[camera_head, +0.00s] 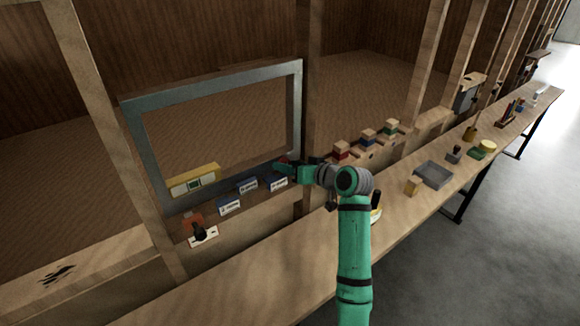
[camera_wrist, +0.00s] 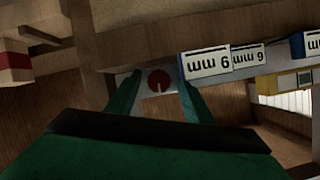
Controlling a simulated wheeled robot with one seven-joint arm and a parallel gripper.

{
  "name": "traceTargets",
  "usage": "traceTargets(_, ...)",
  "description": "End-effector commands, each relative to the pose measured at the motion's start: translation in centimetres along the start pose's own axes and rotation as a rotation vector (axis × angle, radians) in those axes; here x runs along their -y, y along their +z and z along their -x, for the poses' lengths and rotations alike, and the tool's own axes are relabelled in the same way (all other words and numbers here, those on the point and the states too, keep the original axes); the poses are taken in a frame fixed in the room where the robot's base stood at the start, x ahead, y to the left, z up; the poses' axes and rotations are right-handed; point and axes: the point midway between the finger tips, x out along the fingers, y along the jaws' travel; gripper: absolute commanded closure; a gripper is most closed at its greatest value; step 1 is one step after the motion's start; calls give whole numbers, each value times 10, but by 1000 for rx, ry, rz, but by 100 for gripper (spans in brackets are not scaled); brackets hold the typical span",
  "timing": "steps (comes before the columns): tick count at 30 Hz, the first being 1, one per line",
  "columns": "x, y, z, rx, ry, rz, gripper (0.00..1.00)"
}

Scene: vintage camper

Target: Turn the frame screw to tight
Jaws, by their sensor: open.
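The frame screw (camera_wrist: 158,80) shows in the wrist view as a red round head with a dark slot, on a pale plate. In the head view a small red spot (camera_head: 282,160) shows at the frame's lower right corner, mostly hidden by my gripper. The grey metal frame (camera_head: 297,105) stands upright against the wooden wall. My gripper (camera_wrist: 160,98) is open, with one green finger on each side of the red head. I cannot tell whether the fingers touch it. In the head view my gripper (camera_head: 284,168) reaches the same corner.
Blue blocks with white "mm" labels (camera_wrist: 207,63) sit close to the right finger; they line the ledge (camera_head: 229,207) below the frame. Coloured blocks (camera_head: 367,137) stand right of a post. A grey tray (camera_head: 434,174) sits on the bench.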

Motion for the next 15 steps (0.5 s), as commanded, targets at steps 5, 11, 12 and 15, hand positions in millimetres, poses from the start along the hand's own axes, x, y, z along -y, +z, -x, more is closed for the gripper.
traceTargets(5, -1, 0, 1, 0, 1, 0, 82)
traceTargets(11, -1, 0, 1, 0, -2, -9, 94)
traceTargets(12, -1, 0, 1, 1, -8, -23, 94)
traceTargets(15, -2, 0, 1, 3, -31, -84, 94)
